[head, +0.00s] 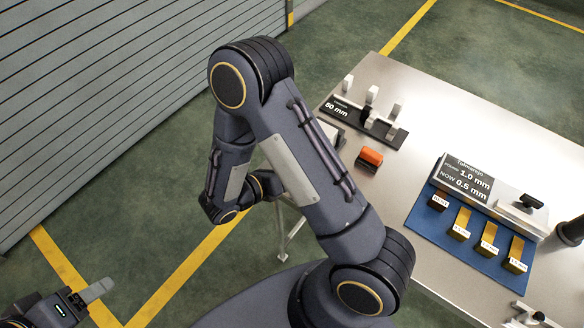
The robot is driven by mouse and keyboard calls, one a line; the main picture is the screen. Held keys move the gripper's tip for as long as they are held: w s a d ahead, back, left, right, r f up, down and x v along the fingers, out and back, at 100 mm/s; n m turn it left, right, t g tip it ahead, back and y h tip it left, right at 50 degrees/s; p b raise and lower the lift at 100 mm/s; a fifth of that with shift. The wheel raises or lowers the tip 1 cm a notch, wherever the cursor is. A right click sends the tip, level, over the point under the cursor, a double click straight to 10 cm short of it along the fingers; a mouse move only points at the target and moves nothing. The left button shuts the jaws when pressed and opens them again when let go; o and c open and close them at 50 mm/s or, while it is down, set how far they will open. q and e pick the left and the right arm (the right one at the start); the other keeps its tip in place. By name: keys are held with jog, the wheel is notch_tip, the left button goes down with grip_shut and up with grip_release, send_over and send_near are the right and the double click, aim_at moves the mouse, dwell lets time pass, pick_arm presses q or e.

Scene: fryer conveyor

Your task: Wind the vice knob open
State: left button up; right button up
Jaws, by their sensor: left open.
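My left gripper (88,296) is at the lower left corner, over the floor and far from the table; a grey finger shows, and it is open with nothing seen in it. My other arm crosses the middle of the view, and its gripper does not show. No vice can be made out for certain. A black knob (533,202) sits on a pale metal block beside the sign reading 1.0 mm and NOW 0.5 mm. Another dark knob (540,317) on a metal piece is cut off at the lower right.
The steel table (440,100) fills the right side. It bears a black 50 mm rack (350,113) with pale posts, an orange-topped block (371,157), and a blue mat (432,221) with several labelled blocks. A black cylinder (570,232) stands at the right edge. A slatted shutter (110,90) is left.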

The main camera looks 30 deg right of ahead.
jog(key=o, duration=1)
